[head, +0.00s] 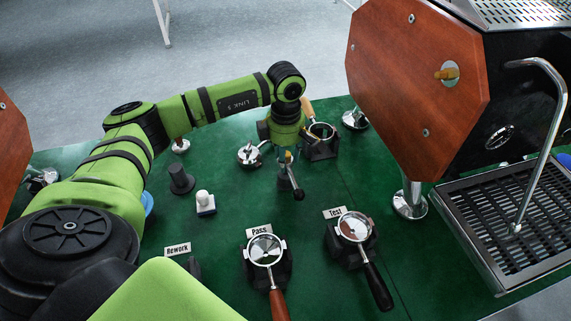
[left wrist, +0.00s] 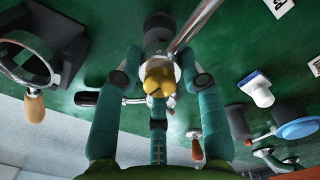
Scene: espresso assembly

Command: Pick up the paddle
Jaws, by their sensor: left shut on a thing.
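My left gripper (head: 285,154) points down over the green table, near the middle of the head view. A metal rod and a black cylinder (left wrist: 157,28) show just beyond the knob. In the head view a thin metal rod with a black end (head: 297,190) sticks out below the gripper. The gripper hides much of the paddle, and I cannot tell whether it is clear of the table. My right gripper is not in view.
Portafilters stand at the Pass label (head: 264,250) and the Test label (head: 354,229); another with a wooden handle (left wrist: 34,105) is behind the gripper. A black tamper (head: 181,180) and white-handled brush (head: 205,202) lie left. The espresso machine (head: 420,90) blocks the right.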

